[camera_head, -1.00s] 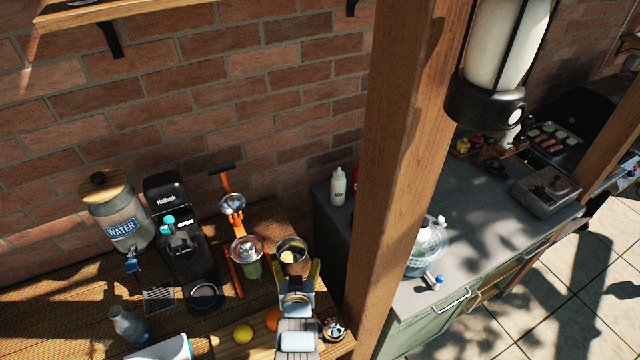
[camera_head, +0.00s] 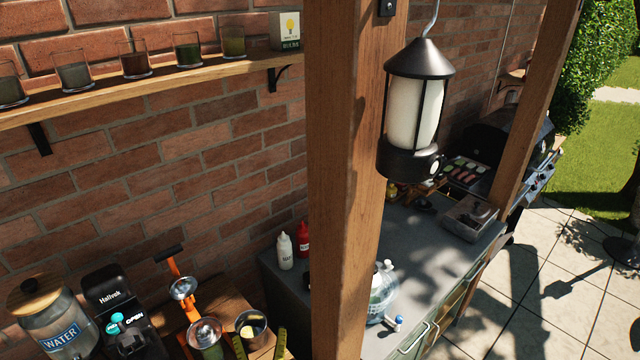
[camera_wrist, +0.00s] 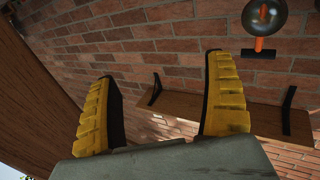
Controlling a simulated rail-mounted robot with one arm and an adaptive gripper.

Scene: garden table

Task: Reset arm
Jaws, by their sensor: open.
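My gripper (camera_head: 260,341) shows at the bottom edge of the head view, with its two yellow fingers spread apart. The rest of my arm is below the head view.
A wooden post (camera_head: 340,180) with a hanging lantern (camera_head: 416,110) stands right of my gripper. The orange-handled juicer (camera_head: 188,308), a black machine (camera_head: 108,290) and the water dispenser (camera_head: 45,312) stand to its left. A wall shelf (camera_head: 150,92) holds several glasses.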

